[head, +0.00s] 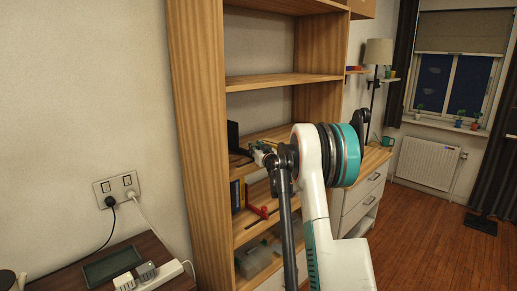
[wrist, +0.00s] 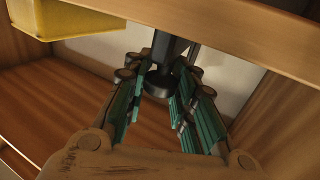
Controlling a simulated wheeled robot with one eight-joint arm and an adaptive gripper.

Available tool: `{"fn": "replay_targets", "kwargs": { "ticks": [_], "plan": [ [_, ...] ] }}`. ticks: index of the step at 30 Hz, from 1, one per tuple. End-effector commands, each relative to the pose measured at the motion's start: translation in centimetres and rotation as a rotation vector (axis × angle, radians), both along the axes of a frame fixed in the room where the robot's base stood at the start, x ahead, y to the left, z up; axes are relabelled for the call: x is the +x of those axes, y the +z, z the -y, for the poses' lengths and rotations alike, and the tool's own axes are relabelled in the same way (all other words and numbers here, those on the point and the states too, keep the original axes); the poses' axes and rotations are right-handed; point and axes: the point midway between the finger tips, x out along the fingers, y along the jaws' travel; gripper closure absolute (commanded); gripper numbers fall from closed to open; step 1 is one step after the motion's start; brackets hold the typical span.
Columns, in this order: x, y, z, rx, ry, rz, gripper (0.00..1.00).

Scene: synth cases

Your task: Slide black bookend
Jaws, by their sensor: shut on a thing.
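The black bookend (head: 233,134) stands upright as a dark panel on the middle shelf, near the left side panel of the bookcase. My gripper (head: 257,151) reaches in at that shelf from the right, close beside it. In the wrist view, the teal-padded fingers of my gripper (wrist: 165,88) close on a black piece (wrist: 164,60), which I take to be the bookend. Its lower end looks dark and rounded. The fingers and frame edge hide part of it, so its full shape does not show.
The wooden bookcase (head: 197,110) has a shelf board above (head: 285,81). A red item (head: 262,211) sits on the shelf below, with clear bins (head: 255,259) lower down. In the wrist view, a yellow block (wrist: 75,20) is at upper left and a board (wrist: 235,35) crosses the top.

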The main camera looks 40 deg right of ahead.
Motion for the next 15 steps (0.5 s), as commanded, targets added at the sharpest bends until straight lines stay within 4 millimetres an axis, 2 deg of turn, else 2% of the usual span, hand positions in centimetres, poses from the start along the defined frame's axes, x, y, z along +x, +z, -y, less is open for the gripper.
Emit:
{"fn": "replay_targets", "kwargs": {
  "ticks": [3, 7, 10, 15],
  "plan": [
    [-0.3, -0.1, -3.1, 0.000, 0.002, 0.000, 1.00],
    [-0.6, -0.2, -5.8, -0.001, 0.000, 0.000, 1.00],
    [-0.7, -0.2, -7.0, -0.001, -0.001, 0.000, 1.00],
    [-0.8, -0.1, -7.3, -0.001, -0.004, 0.000, 1.00]
  ]
}}
